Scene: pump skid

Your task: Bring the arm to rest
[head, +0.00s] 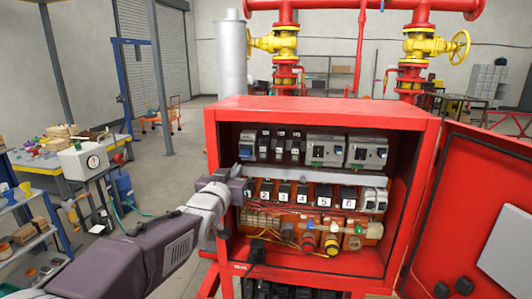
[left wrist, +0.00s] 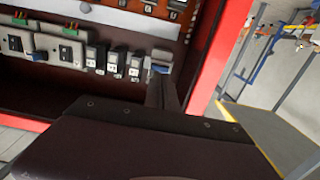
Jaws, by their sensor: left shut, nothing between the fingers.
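My left arm comes in from the left of the head view. Its gripper (head: 240,180) is at the left side of the opening of a red cabinet (head: 325,108), in front of the rows of switchgear. In the left wrist view the gripper's fingers (left wrist: 163,90) are together and empty, with their tips close to the end of a row of small modules. I cannot tell whether they touch anything. My right gripper shows in neither view.
The cabinet door (head: 475,215) stands open at the right. Inside are numbered black modules (head: 323,196), breakers (head: 325,150) and wiring. Red pipes with yellow valves (head: 275,42) rise behind.

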